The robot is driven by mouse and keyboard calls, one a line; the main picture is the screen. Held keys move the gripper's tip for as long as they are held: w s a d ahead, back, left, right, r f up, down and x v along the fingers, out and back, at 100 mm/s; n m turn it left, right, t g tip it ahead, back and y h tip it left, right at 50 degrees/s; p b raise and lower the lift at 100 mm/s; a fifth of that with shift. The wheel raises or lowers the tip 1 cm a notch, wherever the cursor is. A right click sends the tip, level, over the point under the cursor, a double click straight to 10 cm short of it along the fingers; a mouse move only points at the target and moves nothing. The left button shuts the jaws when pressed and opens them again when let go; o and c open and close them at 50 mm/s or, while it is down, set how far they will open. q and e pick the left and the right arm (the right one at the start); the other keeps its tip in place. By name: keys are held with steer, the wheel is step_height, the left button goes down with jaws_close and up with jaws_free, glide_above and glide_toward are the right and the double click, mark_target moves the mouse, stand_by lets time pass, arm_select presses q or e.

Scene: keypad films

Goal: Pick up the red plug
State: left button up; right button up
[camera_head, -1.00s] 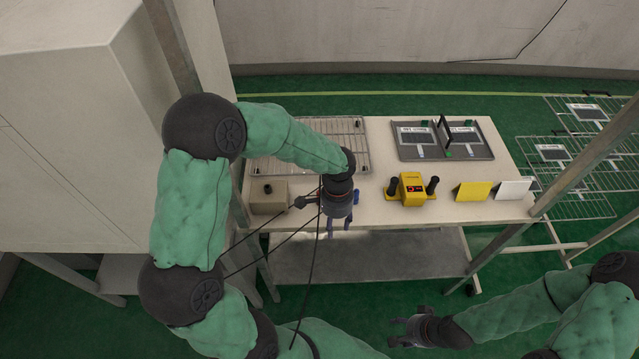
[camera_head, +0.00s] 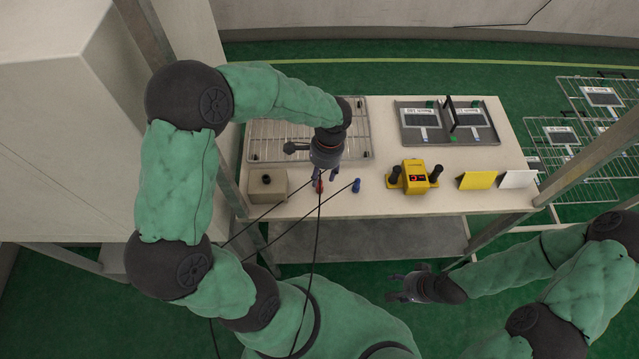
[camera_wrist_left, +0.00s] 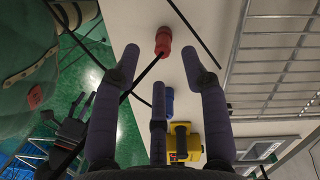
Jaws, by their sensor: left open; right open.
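The red plug (camera_head: 319,187) is on the table's front part, with a black cable running from it. It also shows in the left wrist view (camera_wrist_left: 163,41), near the top, beyond the fingertips. My left gripper (camera_head: 322,176) is open above the table beside the red plug, its spread fingers pointing toward it. In the left wrist view the fingers (camera_wrist_left: 166,62) are apart with nothing between them but a stretch of cable behind. My right gripper (camera_head: 396,288) is open and empty, low in front of the table.
A blue plug (camera_head: 356,185) with its own cable stands right of the red one. A beige box (camera_head: 267,186) is left. A yellow device (camera_head: 415,178), yellow card (camera_head: 477,180) and white card (camera_head: 517,179) stand right. A wire rack (camera_head: 270,145) and grey tray (camera_head: 481,135) lie behind.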

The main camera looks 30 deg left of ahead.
mark_target(320, 181)
arm_select(q)
steer(key=f, duration=0.1)
steer(key=f+b, duration=0.1)
steer(key=f, duration=0.3)
steer(key=shift+s+a, duration=0.15)
steer(key=shift+a, duration=0.15)
jaws_close()
